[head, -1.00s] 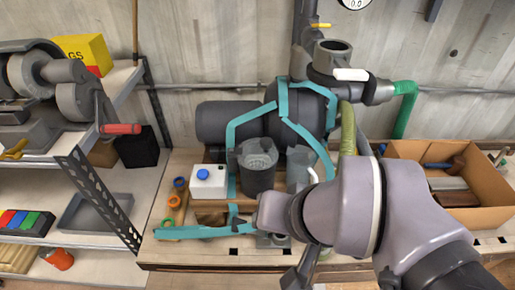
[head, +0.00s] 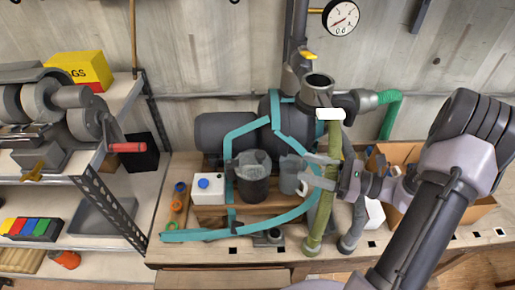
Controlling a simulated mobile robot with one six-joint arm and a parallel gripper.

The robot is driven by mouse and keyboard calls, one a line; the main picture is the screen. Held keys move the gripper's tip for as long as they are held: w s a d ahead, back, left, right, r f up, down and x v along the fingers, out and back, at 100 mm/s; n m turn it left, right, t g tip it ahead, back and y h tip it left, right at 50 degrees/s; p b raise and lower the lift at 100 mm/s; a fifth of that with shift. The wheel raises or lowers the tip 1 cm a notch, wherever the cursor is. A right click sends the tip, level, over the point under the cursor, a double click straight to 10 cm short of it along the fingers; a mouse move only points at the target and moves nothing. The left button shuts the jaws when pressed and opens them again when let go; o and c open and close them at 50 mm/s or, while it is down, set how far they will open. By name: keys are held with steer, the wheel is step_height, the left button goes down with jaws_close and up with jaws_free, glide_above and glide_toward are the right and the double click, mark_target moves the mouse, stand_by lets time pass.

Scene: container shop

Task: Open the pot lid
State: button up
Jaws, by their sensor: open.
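A dark grey pot (head: 254,187) stands upright on the workbench, in front of the grey pump. Its top is covered by a paler, see-through-looking round lid (head: 252,160); I cannot tell whether it is fastened. A second grey cylinder (head: 289,178) stands just right of it, partly behind my gripper. My gripper (head: 305,178) is open and points left, with its fingers at the right side of that second cylinder. It is to the right of the pot and apart from it. I cannot tell whether the fingers touch the cylinder.
Teal straps (head: 232,190) or pipes run around the pot. A green-yellow hose (head: 323,205) stands close by my gripper. A white box with a blue cap (head: 209,187) is left of the pot. A cardboard box (head: 401,154) is behind my arm. Shelves stand at the left.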

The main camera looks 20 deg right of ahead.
mark_target(261, 154)
steer(key=b+x, duration=0.1)
steer(key=x, duration=1.3)
steer(key=shift+a, duration=0.2)
steer(key=shift+c, duration=0.2)
jaws_close()
stand_by(0.4)
